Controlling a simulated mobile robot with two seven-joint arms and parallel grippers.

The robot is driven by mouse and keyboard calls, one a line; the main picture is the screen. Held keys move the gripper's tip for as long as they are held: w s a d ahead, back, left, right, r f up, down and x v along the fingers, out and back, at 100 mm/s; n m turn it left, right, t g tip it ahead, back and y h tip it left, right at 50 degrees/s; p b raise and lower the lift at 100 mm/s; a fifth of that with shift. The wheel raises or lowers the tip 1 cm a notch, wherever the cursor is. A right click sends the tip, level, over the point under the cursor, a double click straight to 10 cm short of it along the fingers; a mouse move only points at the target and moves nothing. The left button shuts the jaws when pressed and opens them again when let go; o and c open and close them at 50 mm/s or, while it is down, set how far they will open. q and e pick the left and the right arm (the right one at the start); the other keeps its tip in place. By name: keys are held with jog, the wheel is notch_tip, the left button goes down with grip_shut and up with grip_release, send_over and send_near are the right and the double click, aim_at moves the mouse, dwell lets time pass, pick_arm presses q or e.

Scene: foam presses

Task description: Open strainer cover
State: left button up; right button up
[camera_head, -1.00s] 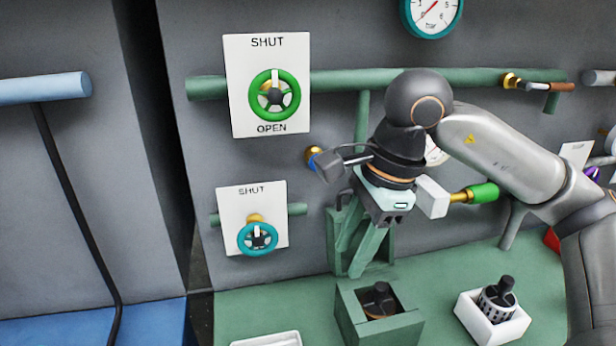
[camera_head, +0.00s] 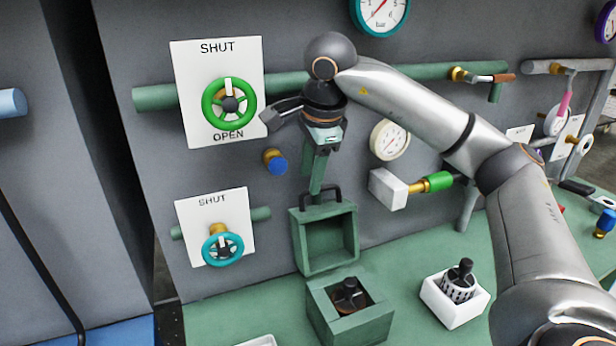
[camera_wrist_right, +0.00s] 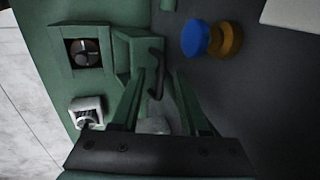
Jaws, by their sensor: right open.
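The green strainer box (camera_head: 350,322) stands on the green bench with its top open. A dark round part with a black knob (camera_head: 349,290) shows inside. The green square cover (camera_head: 325,240) stands upright behind the box, its hollow inner side facing me. A black handle (camera_head: 320,192) is on its upper edge. My right gripper (camera_head: 317,186) points down at this edge, open. In the right wrist view the cover (camera_wrist_right: 128,55) and its black handle (camera_wrist_right: 157,72) show near the open fingers; I cannot tell if they touch. My left gripper is not in view.
A white tray (camera_head: 440,306) with a perforated basket (camera_head: 459,284) stands right of the box. A green handwheel (camera_head: 229,104), a teal handwheel (camera_head: 222,249) and a blue knob (camera_head: 278,165) are on the wall at left. A white block (camera_head: 388,188) with a green-banded fitting juts out at right.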

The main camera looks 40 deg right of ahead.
aim_at(307, 191)
jog(key=shift+x, duration=1.6)
jog(key=shift+w, duration=0.2)
grip_shut()
jog(key=shift+r, duration=0.1)
